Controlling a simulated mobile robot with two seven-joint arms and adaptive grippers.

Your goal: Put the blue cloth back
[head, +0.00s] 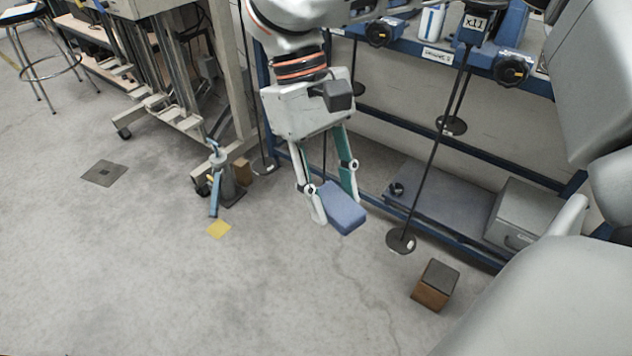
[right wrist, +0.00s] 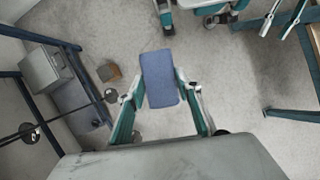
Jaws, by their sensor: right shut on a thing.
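The blue cloth (head: 343,208) looks like a folded, block-shaped pad. My right gripper (head: 332,205) is shut on it and holds it above the floor in the head view. In the right wrist view the cloth (right wrist: 160,78) sits between the two fingers of the right gripper (right wrist: 162,100), its long side pointing away from the palm. My left gripper does not show in the head view.
A blue-framed bench (head: 440,55) with hanging weighted rods stands behind the gripper. A grey box (head: 522,214) sits on its low shelf. A brown block (head: 435,285) and a blue jack-like tool (head: 218,180) stand on the floor. The floor at front left is clear.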

